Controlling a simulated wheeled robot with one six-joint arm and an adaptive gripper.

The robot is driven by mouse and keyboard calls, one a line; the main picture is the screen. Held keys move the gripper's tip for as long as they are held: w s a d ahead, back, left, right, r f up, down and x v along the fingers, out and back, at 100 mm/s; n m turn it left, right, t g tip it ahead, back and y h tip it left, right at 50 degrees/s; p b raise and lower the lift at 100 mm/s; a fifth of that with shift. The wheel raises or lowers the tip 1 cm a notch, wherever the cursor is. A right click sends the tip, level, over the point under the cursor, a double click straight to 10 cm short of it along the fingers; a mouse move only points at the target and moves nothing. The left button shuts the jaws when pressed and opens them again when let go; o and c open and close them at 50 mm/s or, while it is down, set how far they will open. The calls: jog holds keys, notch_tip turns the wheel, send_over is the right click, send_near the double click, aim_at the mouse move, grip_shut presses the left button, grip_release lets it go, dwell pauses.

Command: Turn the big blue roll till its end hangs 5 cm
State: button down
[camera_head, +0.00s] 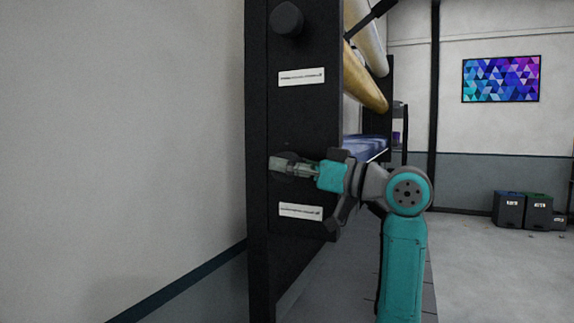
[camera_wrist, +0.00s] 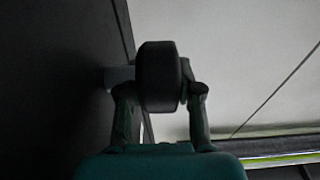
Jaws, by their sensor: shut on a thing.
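The big blue roll (camera_head: 362,146) lies in the rack at the level of my gripper, behind the black side panel. Only a short part of it shows past my wrist. How far its end hangs cannot be made out. My gripper (camera_head: 292,167) is at the outer face of the panel, shut on a dark round knob (camera_head: 281,164) between two white labels. In the wrist view the knob (camera_wrist: 157,75) sits between the two fingers of my gripper (camera_wrist: 160,92), with a finger on each side.
The black side panel (camera_head: 290,125) stands beside the pale wall. Another dark knob (camera_head: 286,19) is higher on it. A gold roll (camera_head: 364,82) and a pale roll (camera_head: 366,38) lie above the blue one. Bins (camera_head: 509,208) stand far right, with open floor before them.

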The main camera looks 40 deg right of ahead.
jog(key=c, duration=1)
grip_release()
jog(key=shift+c, duration=0.2)
jog(key=v, duration=1.2)
